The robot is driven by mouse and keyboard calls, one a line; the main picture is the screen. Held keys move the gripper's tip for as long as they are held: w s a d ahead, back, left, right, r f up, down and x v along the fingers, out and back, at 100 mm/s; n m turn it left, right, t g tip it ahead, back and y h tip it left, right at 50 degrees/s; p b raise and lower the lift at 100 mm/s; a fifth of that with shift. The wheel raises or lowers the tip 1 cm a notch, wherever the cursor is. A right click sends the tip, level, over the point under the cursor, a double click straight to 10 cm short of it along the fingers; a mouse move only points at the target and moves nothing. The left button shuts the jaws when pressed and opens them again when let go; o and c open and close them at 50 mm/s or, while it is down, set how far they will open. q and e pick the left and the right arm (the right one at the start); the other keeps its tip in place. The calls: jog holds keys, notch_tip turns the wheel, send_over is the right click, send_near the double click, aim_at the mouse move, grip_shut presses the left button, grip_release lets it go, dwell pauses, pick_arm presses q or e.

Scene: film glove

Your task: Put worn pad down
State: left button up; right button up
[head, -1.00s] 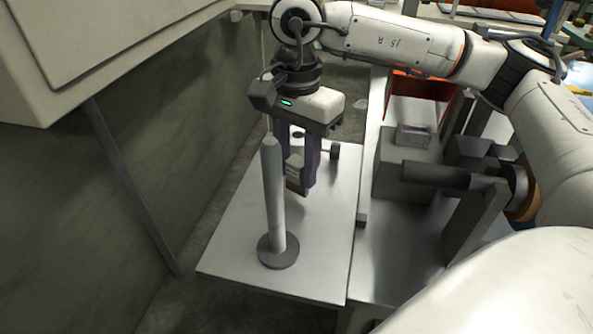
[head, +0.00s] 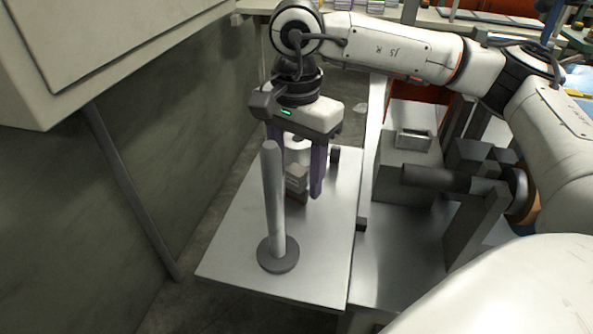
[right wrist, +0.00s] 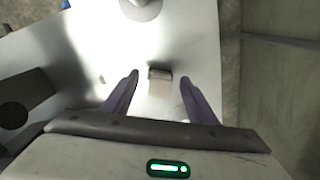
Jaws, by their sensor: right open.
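The worn pad, a small block with a grey upper part and a brownish lower part (head: 297,184), is on the bare metal tabletop (head: 235,245), partly hidden by a post in the head view. In the right wrist view the pad (right wrist: 160,74) lies between the fingertips, with a gap to each finger. My right gripper (head: 296,192) points down over the table with its purple fingers spread. Its fingers also show in the right wrist view (right wrist: 160,76). My left gripper is out of view.
An upright grey post (head: 273,195) on a round base stands close in front of my right gripper. A grey box with a metal fixture (head: 413,140) and a dark horizontal cylinder (head: 436,178) stand to the right. The table's front left is clear.

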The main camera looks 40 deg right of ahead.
aim_at(296, 170)
notch_tip(296, 170, up, 12)
jog(key=p, duration=0.2)
dwell(0.6)
